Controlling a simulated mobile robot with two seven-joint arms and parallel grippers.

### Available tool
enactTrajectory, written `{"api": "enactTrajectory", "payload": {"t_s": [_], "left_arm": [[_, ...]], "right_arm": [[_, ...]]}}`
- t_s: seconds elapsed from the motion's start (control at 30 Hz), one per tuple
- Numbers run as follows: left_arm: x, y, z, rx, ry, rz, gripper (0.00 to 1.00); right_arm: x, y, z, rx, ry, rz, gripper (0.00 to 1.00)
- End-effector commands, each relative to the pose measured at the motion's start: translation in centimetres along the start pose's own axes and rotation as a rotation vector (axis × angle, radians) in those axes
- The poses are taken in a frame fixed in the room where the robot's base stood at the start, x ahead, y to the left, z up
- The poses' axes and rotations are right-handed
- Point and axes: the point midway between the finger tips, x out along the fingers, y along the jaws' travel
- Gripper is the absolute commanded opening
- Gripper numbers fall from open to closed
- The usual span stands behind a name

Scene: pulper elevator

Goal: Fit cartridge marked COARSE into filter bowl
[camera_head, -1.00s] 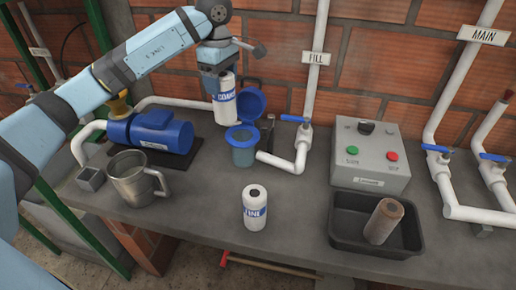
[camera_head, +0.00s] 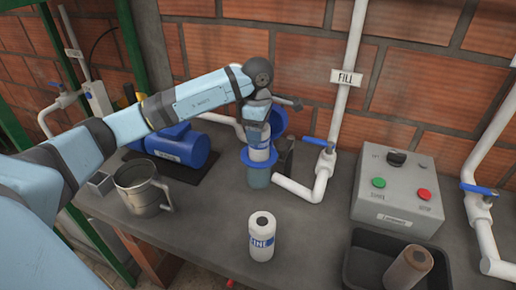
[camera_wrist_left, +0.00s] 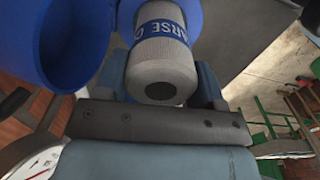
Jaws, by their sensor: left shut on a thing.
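The cartridge marked COARSE (camera_head: 260,142) is white with a blue label; in the left wrist view (camera_wrist_left: 163,68) part of the word, "ARSE C", is readable. My left gripper (camera_head: 257,127) is shut on its upper end, also in the left wrist view (camera_wrist_left: 162,88). The cartridge is upright at the mouth of the filter bowl (camera_head: 258,178), its lower part hidden by the blue rim. I cannot tell how deep it sits. The bowl's blue lid (camera_head: 279,122) stands open behind it. A second white cartridge, marked FINE (camera_head: 262,238), stands on the bench. My right gripper is not in view.
A metal jug (camera_head: 140,190) and a blue pump (camera_head: 180,146) stand left of the bowl. A white pipe with a blue valve handle (camera_head: 318,142) is close on its right. A grey control box (camera_head: 400,190) and a black tray (camera_head: 365,262) holding a brown cartridge (camera_head: 408,267) are further right.

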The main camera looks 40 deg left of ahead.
Motion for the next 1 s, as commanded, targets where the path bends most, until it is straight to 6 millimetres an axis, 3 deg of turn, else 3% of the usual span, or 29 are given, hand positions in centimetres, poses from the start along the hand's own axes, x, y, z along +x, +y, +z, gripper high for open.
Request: {"api": "enactTrajectory", "payload": {"t_s": [0.27, 0.5, 0.9, 0.93, 1.0], "left_arm": [[2.5, 0.0, 0.0, 0.0, 0.0, -0.001, 0.26], [5.8, 0.0, 0.0, 0.0, 0.001, -0.002, 0.26], [6.6, 0.0, 0.0, 0.001, 0.0, 0.001, 0.26], [6.5, 0.0, 0.0, 0.0, 0.0, 0.001, 0.67], [6.4, 0.0, 0.0, 0.0, 0.0, 0.001, 0.83]], "right_arm": [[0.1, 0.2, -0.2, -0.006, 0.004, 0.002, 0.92], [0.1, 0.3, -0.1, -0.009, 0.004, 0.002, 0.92], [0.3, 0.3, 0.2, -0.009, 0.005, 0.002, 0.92], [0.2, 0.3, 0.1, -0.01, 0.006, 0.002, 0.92], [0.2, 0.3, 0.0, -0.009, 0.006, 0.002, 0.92]]}}
